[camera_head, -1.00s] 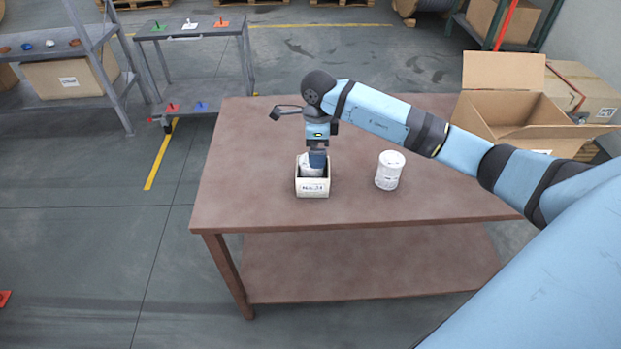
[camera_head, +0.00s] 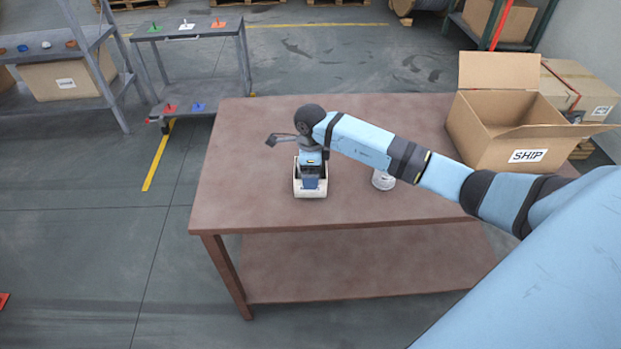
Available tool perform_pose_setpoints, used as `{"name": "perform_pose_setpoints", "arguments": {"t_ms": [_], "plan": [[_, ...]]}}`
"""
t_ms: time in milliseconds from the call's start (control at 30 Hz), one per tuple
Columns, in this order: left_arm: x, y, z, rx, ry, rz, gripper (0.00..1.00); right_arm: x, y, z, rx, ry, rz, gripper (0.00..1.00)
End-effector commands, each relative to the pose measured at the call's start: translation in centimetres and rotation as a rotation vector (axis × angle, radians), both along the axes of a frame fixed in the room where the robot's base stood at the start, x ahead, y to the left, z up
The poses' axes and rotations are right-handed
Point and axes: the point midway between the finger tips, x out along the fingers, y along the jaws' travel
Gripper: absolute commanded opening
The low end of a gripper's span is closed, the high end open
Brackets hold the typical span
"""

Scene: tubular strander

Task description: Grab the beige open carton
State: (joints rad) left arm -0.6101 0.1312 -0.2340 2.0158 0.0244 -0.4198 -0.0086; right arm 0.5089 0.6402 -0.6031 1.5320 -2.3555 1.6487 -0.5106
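The beige open carton (camera_head: 310,194) is a small open-topped box standing upright on the brown table. My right arm comes in from the right, and its gripper (camera_head: 312,181) points down into the carton's opening. The fingertips are hidden by the wrist and the carton's walls, so I cannot tell whether they are open or shut, or touching anything. The carton's contents are also mostly covered. My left gripper is not in view.
A white can (camera_head: 383,180) stands right of the carton, partly behind my forearm. A large open cardboard box marked SHIP (camera_head: 500,145) stands at the table's right end. The table's left part and front (camera_head: 245,185) are clear. Grey shelving stands back left.

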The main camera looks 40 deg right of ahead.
Motion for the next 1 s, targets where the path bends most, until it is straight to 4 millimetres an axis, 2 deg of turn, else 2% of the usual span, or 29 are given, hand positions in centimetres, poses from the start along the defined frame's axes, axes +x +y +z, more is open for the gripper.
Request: {"name": "perform_pose_setpoints", "arguments": {"t_ms": [33,67,367,567,767,1000], "plan": [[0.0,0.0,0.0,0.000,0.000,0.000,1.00,0.0,0.0,0.0,0.000,0.000,0.000,0.77],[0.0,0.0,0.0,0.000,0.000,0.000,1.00,0.0,0.0,0.0,0.000,0.000,0.000,0.70],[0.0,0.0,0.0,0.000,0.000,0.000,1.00,0.0,0.0,0.1,0.000,0.000,0.000,0.70],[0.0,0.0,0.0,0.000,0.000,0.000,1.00,0.1,-0.1,1.4,0.000,-0.001,-0.001,0.70],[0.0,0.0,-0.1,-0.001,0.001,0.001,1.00,0.1,-0.1,5.4,-0.001,-0.005,0.000,0.70],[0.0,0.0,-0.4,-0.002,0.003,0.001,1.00,0.1,-0.1,12.5,-0.002,-0.006,0.001,0.70]]}}
